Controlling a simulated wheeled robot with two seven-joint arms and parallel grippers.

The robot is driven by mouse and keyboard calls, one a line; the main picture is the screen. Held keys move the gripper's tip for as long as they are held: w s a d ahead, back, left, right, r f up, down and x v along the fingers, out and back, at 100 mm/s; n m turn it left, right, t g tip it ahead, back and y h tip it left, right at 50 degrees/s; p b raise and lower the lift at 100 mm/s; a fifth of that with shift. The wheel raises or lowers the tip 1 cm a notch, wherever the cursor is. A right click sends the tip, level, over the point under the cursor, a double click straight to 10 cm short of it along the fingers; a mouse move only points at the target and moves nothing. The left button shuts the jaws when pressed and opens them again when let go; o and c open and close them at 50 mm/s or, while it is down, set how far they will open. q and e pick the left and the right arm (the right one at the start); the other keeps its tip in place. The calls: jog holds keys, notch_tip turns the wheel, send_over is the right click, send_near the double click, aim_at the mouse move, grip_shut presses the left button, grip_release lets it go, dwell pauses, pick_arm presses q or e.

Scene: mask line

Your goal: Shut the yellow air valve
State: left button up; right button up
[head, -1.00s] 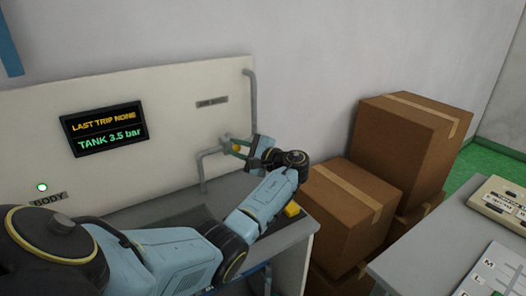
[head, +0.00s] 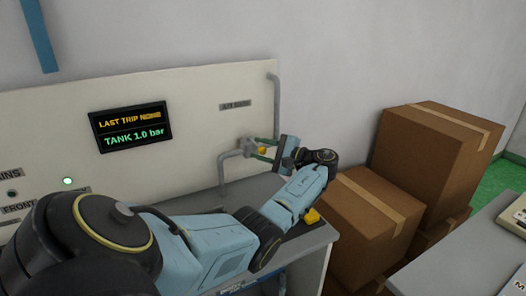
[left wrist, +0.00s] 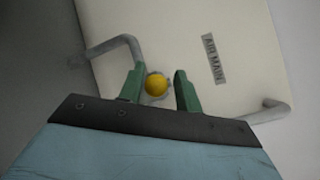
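The yellow air valve knob (head: 262,150) sits on grey pipework at the right end of the cream panel, below a small label. It also shows in the left wrist view (left wrist: 156,84), where the label beside it reads AIR MAIN. My left gripper (head: 266,149) is at the valve. In the left wrist view its two green fingers (left wrist: 160,91) stand apart on either side of the knob, with a visible gap on the right. The knob's turn position cannot be told. My right gripper is not in view.
A display (head: 131,127) on the panel reads TANK 1.0 bar. A lit green lamp (head: 68,181) is at the left. A small yellow object (head: 312,215) lies on the grey bench (head: 315,236) beneath my arm.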

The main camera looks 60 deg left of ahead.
pick_arm(q)
jog(key=shift+o, duration=0.5)
jog(key=shift+f, duration=0.1)
jog(key=shift+d, duration=0.1)
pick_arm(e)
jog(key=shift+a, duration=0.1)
pick_arm(q)
jog(key=shift+w+d, duration=0.1)
jog(key=shift+w+d, duration=0.1)
jog(key=shift+d, duration=0.1)
jog(key=b+v, duration=0.1)
jog(key=v, duration=1.1)
jog(key=shift+w+d+b, duration=0.15)
jog(key=shift+d+b, duration=0.15)
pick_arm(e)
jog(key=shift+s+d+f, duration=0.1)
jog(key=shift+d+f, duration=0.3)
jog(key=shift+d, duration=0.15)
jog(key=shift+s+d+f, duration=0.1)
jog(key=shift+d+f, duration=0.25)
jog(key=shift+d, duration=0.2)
